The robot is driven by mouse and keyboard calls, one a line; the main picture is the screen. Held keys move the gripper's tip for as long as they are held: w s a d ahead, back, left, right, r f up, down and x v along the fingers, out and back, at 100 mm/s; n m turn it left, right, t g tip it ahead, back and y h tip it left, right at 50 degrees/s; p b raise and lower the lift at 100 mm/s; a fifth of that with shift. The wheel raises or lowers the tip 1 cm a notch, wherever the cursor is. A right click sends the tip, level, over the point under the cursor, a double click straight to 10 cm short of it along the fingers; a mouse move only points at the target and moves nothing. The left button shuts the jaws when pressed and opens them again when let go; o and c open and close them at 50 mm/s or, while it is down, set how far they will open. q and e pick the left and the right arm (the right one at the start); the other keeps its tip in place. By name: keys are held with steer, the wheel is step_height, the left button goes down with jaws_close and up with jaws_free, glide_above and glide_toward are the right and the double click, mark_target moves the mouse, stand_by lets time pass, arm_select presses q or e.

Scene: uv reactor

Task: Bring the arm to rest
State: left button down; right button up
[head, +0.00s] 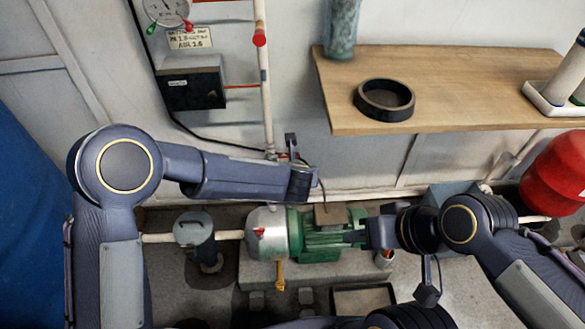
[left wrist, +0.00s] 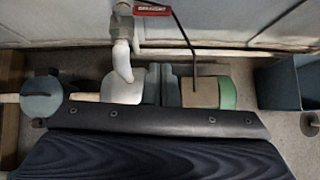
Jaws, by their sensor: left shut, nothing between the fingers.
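My left arm (head: 235,176) comes in from the left, bends at a round joint and reaches right in front of the wall. It ends in a dark ribbed section above the green pump motor. I cannot make out the fingers of my left gripper in either view; the left wrist view shows a dark link of mine (left wrist: 150,158) across the bottom. My right gripper (head: 354,236) points left beside the motor's right end. Its fingers are small and dark, and I cannot tell whether they are open or touching the motor.
The green motor (head: 322,248) and its silver pump (head: 267,233) stand on a low plinth. A wooden shelf (head: 460,75) holds a black ring (head: 384,99). A grey box (head: 192,88) and gauge (head: 167,8) are on the wall. A red tank (head: 555,175) stands right.

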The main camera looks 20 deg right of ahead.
arm_select(q)
steer(key=w+a+r+m+t+h, duration=0.1)
steer(key=a+r+m+h, duration=0.1)
steer(key=a+r+m, duration=0.55)
steer(key=w+a+r+m+t+h, duration=0.15)
steer(key=a+r+m, duration=0.25)
steer(key=r, duration=0.6)
steer(key=s+a+r+m+g+h, duration=0.2)
steer(key=s+a+r+m, duration=0.2)
steer(key=s+a+m, duration=0.6)
steer(key=s+a+f+m+g+y, duration=0.2)
steer(key=s+a+f+m, duration=0.2)
steer(key=s+a, duration=0.45)
steer(key=s+a+f+m+g+y, duration=0.15)
steer(key=s+a+f+m, duration=0.35)
steer(key=s, duration=0.6)
step_height(320, 180, up, 27)
steer(key=a+p, duration=0.1)
steer(key=p, duration=2.4)
steer(key=shift+s+a+f+y+p, duration=0.2)
steer(key=shift+s+a+y+p, duration=0.05)
steer(key=shift+y+p, duration=0.15)
